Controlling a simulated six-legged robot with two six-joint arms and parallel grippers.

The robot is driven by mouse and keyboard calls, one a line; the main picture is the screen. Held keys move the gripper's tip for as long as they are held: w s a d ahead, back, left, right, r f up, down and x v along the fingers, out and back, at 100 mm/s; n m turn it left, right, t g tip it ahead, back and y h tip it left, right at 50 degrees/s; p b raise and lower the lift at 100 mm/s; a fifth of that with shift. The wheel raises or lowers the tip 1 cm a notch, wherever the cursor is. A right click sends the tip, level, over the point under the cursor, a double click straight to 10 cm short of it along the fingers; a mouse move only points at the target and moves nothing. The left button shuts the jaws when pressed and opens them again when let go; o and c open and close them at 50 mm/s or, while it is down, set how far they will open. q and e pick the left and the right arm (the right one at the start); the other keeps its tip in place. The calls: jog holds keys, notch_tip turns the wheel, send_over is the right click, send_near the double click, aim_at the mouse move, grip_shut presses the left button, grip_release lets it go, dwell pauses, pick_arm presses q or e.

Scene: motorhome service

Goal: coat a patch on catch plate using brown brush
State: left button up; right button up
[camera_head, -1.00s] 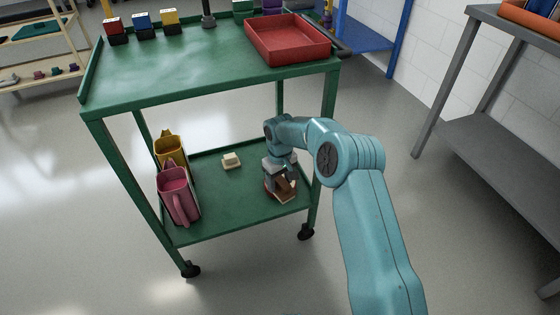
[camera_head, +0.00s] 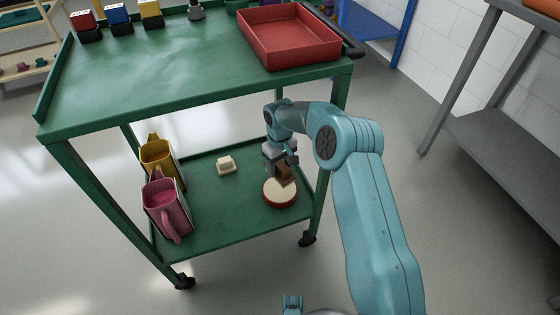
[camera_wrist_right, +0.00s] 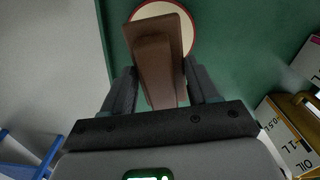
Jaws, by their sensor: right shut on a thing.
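My right gripper (camera_head: 281,162) is shut on the brown brush (camera_head: 285,176), over the lower shelf of a green cart. In the right wrist view the brush (camera_wrist_right: 158,60) sits between the two fingers. A round cream disc with a red rim (camera_head: 278,196) lies on the shelf under the brush; its edge also shows in the right wrist view (camera_wrist_right: 187,30). I cannot tell whether the brush touches it, or whether this disc is the catch plate. The bristles are hidden.
The green cart's top (camera_head: 180,75) overhangs the shelf (camera_head: 215,215). A pink jug (camera_head: 166,208) and a yellow jug (camera_head: 157,158) stand at the shelf's left. A small cream block (camera_head: 226,165) lies behind. A red tray (camera_head: 288,35) sits on top. The shelf's middle is clear.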

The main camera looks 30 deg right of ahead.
aim_at(280, 177)
notch_tip(280, 177, down, 5)
jog(key=b, duration=0.3)
jog(key=shift+s+a, duration=0.1)
jog(key=shift+s, duration=0.05)
jog(key=shift+f+b, duration=0.5)
pick_arm(q)
jog(key=shift+t, duration=0.3)
jog(key=f, duration=0.1)
jog(key=w+f, duration=0.1)
jog(key=a+f, duration=0.1)
jog(key=f, duration=0.1)
jog(key=shift+w, duration=0.2)
jog(key=shift+f+b, duration=0.3)
pick_arm(e)
jog(key=shift+f, duration=0.6)
jog(key=shift+r, duration=0.1)
jog(key=shift+r+p, duration=2.45)
jog(key=shift+r, duration=1.05)
pick_arm(q)
notch_tip(280, 177, up, 5)
jog(key=shift+f, duration=0.1)
